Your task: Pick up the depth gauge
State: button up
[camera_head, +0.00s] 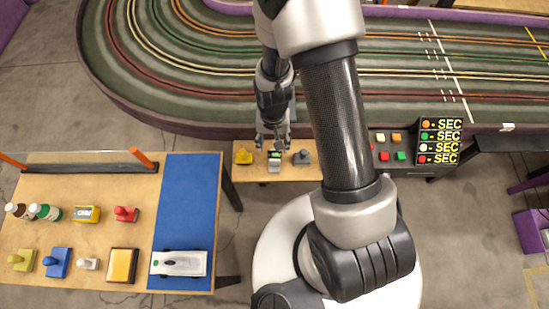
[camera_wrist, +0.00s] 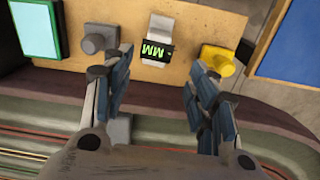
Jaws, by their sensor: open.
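The depth gauge (camera_head: 274,161) is a small grey device with a black display and green digits. It stands on a narrow wooden shelf (camera_head: 249,175) beside the track, between a yellow controller (camera_head: 243,156) and a grey one (camera_head: 301,157). In the wrist view the depth gauge (camera_wrist: 157,42) shows its "MM" display just beyond my fingertips. My gripper (camera_head: 272,140) is open and empty. In the wrist view its two fingers (camera_wrist: 160,65) are spread on either side of the gauge's line, apart from it. The contact height is hard to tell.
The grey controller (camera_wrist: 101,40) and the yellow controller (camera_wrist: 217,59) stand close by the two fingers. The slot track (camera_head: 190,60) has a raised edge beside the shelf. A wooden table with a blue mat (camera_head: 185,205) and several small items is at the left.

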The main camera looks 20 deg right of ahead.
aim_at(275, 155)
notch_tip(275, 155, down, 5)
jog(key=shift+r+b, duration=0.15)
jog(key=shift+b, duration=0.45)
jog(key=f, duration=0.1)
jog(key=f+b, duration=0.1)
jog(key=f, duration=0.1)
jog(key=f+b, duration=0.1)
jog(key=f, duration=0.1)
jog(key=shift+d+f, duration=0.15)
jog(key=shift+d, duration=0.1)
jog(key=shift+c, duration=0.3)
jog(key=c, duration=1.2)
